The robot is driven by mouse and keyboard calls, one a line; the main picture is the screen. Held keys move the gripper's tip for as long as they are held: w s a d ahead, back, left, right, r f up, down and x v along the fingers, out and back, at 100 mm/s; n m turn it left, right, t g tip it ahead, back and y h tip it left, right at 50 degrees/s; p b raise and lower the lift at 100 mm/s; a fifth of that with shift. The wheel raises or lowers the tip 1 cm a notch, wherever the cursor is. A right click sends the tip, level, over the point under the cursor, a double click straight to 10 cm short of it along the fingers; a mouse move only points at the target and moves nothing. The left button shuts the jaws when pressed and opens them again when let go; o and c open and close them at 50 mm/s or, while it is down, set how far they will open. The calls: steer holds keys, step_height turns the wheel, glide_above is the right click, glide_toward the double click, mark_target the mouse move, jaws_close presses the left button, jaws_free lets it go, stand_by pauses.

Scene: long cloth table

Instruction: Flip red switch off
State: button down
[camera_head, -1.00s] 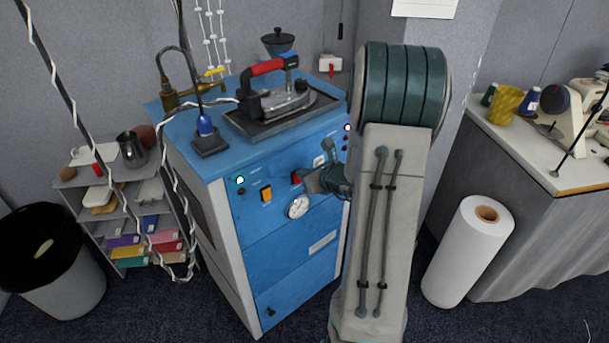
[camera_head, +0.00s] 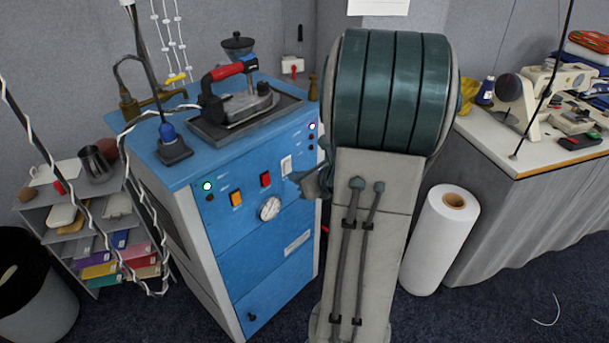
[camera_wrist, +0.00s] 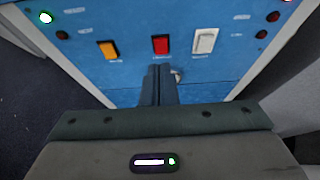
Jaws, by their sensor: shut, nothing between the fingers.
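The red switch (camera_head: 265,180) is a small rocker in the upper front panel of the blue machine (camera_head: 250,260), between an orange switch (camera_head: 236,198) and a white switch (camera_head: 286,165). In the wrist view the red switch (camera_wrist: 160,44) is just beyond my fingertips, and a strip of blue panel shows between them. My gripper (camera_wrist: 160,72) is shut and empty, pointing at the panel below the red switch.
A round gauge (camera_head: 269,208) sits below the switches. A green light (camera_head: 207,186) glows at the panel's left. An iron (camera_head: 240,100) stands on top of the machine. A white roll (camera_head: 438,245) and a sewing table (camera_head: 560,155) stand to the right.

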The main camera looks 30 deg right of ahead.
steer(key=shift+v, duration=1.2)
steer(key=shift+w+r, duration=0.15)
steer(key=s+a+r+n+g+y, duration=0.1)
steer(key=s+a+n+g+y, duration=0.15)
steer(key=a+n, duration=0.55)
steer(key=s+a+r+n+g+y, duration=0.15)
steer(key=a+n+g, duration=0.25)
steer(key=a+n, duration=0.4)
steer(key=s+a+r+n+g+h, duration=0.1)
steer(key=s+a+n+g+h, duration=0.2)
steer(key=s+n+h, duration=0.3)
steer(key=s+a+n, duration=0.1)
steer(key=s+n, duration=0.4)
steer(key=n, duration=0.6)
steer(key=shift+r+n+h, duration=0.15)
steer(key=shift+n+h, duration=0.15)
